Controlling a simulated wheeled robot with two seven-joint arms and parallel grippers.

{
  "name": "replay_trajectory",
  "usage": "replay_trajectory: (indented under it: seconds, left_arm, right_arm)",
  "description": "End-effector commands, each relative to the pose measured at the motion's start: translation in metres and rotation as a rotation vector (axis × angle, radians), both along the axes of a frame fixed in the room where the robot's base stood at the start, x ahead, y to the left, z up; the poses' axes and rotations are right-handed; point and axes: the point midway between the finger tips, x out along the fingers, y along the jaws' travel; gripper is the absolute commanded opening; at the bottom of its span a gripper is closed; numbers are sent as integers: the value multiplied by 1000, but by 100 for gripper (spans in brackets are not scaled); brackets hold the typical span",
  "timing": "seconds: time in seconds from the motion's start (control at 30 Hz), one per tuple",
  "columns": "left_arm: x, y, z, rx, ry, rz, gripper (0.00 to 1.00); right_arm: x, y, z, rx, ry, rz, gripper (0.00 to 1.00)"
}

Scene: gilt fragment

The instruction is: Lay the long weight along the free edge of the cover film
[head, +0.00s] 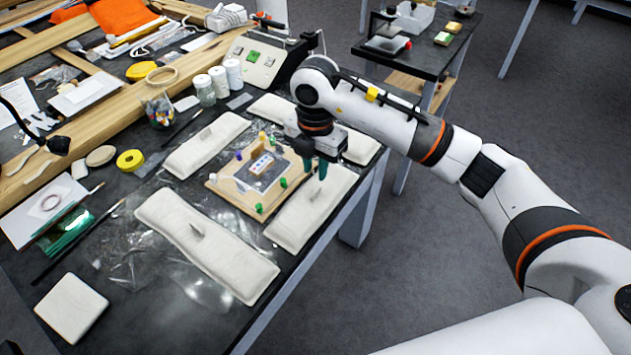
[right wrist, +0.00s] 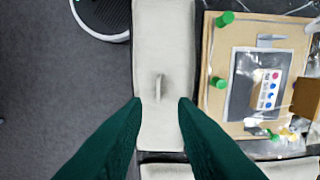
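A long pale padded weight (head: 207,247) with a small upright tab lies across the front of the table on the clear film (head: 205,292). Another long pale weight (head: 310,210) lies beside the board, along the table's right edge. My right gripper (head: 315,172) points down over this second weight. In the right wrist view its green fingers (right wrist: 160,102) are apart, on either side of that weight's raised tab (right wrist: 160,87), with nothing held. Whether they touch the weight, I cannot tell. The film's free edge is hard to make out. My left gripper is not in view.
A wooden board (head: 225,187) with green pegs and a small painted fragment (head: 262,164) stands between the weights. Further weights lie at its left (head: 205,145) and behind (head: 362,148). A square pale block (head: 72,308) lies at front left. Jars (head: 205,90) stand behind.

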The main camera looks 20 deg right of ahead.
Motion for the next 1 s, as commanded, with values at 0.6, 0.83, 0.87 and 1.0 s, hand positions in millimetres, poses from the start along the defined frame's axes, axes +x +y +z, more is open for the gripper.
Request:
replay_trajectory:
  seconds: [0.6, 0.83, 0.87, 1.0]
  left_arm:
    - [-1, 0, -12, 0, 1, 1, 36]
    - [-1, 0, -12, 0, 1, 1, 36]
    - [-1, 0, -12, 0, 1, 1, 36]
    - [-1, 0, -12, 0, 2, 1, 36]
  right_arm:
    - [0, 0, 63, -1, 1, 0, 25]
    - [0, 0, 63, -1, 1, 0, 25]
    - [0, 0, 63, -1, 1, 0, 25]
    - [0, 0, 63, -1, 1, 0, 25]
